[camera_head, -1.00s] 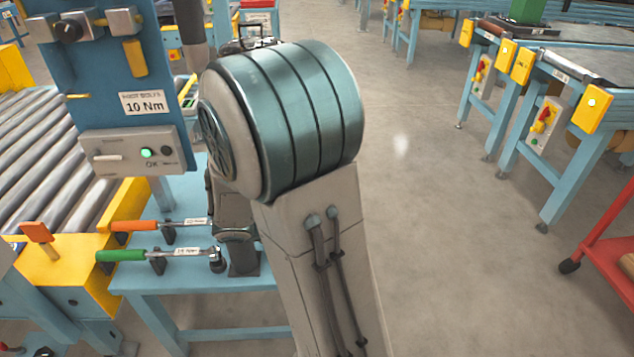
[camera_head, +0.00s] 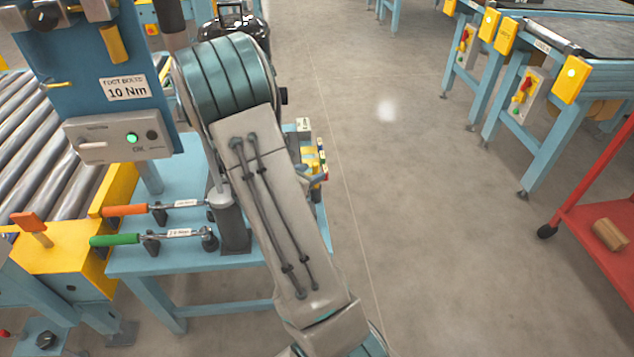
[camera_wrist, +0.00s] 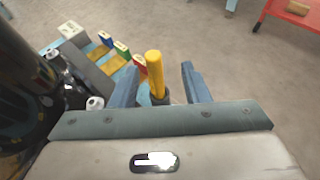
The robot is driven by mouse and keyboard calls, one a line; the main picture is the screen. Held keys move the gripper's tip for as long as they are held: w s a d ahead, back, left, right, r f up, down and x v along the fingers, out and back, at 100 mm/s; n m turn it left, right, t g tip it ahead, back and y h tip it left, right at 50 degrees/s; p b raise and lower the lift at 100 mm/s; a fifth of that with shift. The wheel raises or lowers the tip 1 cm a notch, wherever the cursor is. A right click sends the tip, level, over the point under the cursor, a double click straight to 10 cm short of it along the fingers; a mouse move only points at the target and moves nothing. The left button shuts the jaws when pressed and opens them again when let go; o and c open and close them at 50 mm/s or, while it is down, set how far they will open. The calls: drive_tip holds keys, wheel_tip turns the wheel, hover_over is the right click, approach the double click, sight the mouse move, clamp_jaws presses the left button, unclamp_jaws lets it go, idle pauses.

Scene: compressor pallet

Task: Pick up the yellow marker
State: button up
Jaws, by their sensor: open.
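The yellow marker (camera_wrist: 156,75) stands roughly upright in the wrist view, its lower end in a dark holder or hidden near the gripper's base. My gripper (camera_wrist: 161,82) is open, with one blue finger to the left of the marker and one to the right. In the head view my own arm hides the gripper, and I cannot pick out the marker there.
Torque wrenches with orange (camera_head: 125,210) and green (camera_head: 115,240) handles lie on the bench. A dark rounded machine (camera_wrist: 62,88) is close at left. A red cart (camera_head: 590,235) stands right; floor between is clear.

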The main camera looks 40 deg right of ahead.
sight(314, 169)
drive_tip(key=x, duration=0.2)
drive_tip(key=b+x, duration=0.1)
drive_tip(key=x, duration=0.2)
drive_tip(key=shift+w+d+f, duration=0.15)
drive_tip(key=shift+w+d, duration=0.15)
drive_tip(key=shift+w, duration=0.05)
clamp_jaws()
